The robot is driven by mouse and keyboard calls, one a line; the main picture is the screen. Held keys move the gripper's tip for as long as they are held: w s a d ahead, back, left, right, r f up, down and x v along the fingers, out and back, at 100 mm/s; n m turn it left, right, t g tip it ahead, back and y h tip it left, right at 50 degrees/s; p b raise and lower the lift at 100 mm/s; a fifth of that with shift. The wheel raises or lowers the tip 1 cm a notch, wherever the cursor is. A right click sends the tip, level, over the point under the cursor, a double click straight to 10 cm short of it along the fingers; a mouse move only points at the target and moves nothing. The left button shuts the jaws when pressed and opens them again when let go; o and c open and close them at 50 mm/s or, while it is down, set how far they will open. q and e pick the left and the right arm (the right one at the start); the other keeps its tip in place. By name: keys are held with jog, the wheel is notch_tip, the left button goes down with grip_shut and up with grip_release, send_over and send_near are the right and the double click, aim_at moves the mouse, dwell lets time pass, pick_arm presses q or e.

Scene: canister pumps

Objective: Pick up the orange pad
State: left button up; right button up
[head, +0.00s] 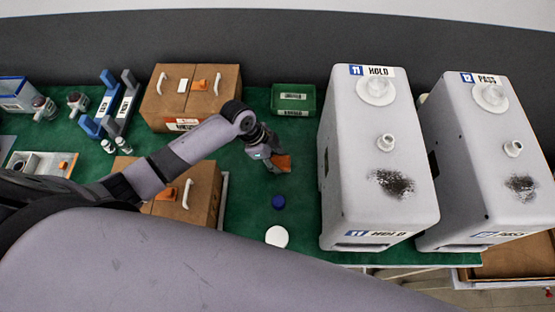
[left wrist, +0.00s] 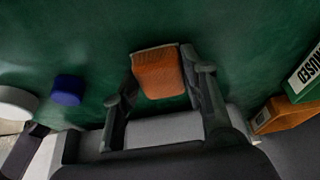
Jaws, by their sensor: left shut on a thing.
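The orange pad (head: 282,163) is between the fingers of my left gripper (head: 273,157), over the green mat in the middle of the head view. In the left wrist view the orange pad (left wrist: 158,72) shows as a textured orange block with a pale edge at its far end. The fingers of my left gripper (left wrist: 160,92) are shut on it from both sides. I cannot tell exactly how far the pad is above the mat. My right gripper is not in view.
A blue cap (head: 278,202) and a white disc (head: 277,236) lie on the green mat (head: 250,215) nearby. White canister HOLD (head: 350,150) and canister PASS (head: 470,150) stand to the right. A green bin (head: 293,100) is behind; brown boxes (head: 228,90) stand to the left.

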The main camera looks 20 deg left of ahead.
aim_at(275, 161)
pick_arm(q)
notch_tip(275, 161, up, 20)
jog(key=b, duration=0.2)
jog(key=o, duration=0.5)
jog(key=shift+c, duration=0.2)
jog(key=c, duration=0.4)
jog(key=shift+c, duration=0.2)
